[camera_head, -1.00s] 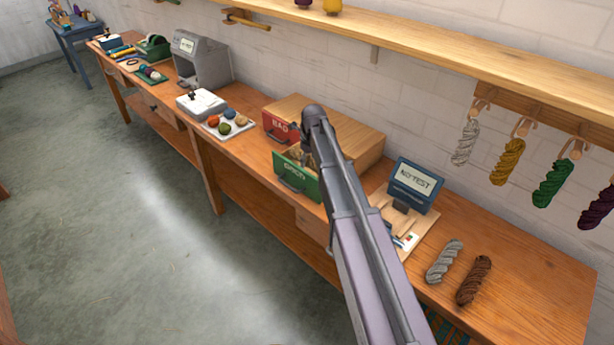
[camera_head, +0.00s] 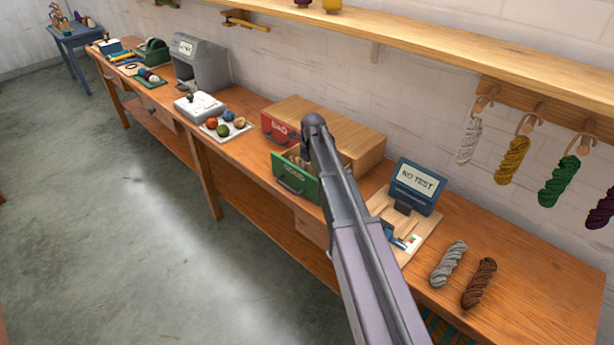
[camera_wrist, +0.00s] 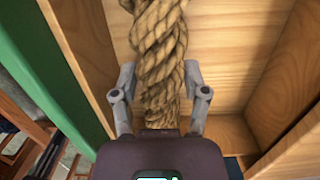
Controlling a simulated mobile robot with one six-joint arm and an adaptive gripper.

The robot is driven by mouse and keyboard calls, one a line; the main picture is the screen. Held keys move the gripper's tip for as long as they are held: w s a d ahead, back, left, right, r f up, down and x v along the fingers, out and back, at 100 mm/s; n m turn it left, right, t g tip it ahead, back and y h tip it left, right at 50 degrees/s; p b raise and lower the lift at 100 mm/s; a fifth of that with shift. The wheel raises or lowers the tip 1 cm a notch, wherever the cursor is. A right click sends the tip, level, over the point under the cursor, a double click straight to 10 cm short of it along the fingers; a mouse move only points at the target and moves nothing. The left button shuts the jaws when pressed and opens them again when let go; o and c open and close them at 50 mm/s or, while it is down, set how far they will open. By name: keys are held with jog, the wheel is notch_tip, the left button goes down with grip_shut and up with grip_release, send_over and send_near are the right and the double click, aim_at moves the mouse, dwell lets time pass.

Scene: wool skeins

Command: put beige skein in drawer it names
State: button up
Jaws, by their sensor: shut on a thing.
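The beige skein (camera_wrist: 160,40) is a twisted rope-like hank, held upright between the fingers of my gripper (camera_wrist: 160,80) in the wrist view. It is over or inside the open drawer with the green front (camera_head: 295,178), whose label seems to read GOOD. The drawer's wooden floor and walls show around the skein. In the head view my arm hides most of the gripper and skein. The red drawer (camera_head: 279,128), labelled BAD, is beside the green one and looks shut. Whether the skein touches the drawer floor cannot be told.
The tester screen (camera_head: 417,183) reads NO TEST and stands right of the drawers. Grey (camera_head: 449,263) and brown (camera_head: 479,283) skeins lie on the bench at the right. Several skeins hang from pegs on the wall. A tray of coloured balls (camera_head: 225,128) sits left of the drawers.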

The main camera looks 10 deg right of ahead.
aim_at(311, 167)
jog(key=shift+f+b, duration=0.4)
jog(key=shift+f, duration=0.3)
jog(key=shift+f, duration=0.1)
jog(key=o, duration=1)
jog(key=shift+c, duration=0.2)
jog(key=r+p, duration=0.8)
jog(key=s+r+p, duration=0.1)
jog(key=r+p, duration=0.3)
jog(key=shift+s+d+r, duration=0.1)
jog(key=shift+d, duration=0.3)
jog(key=shift+s, duration=0.1)
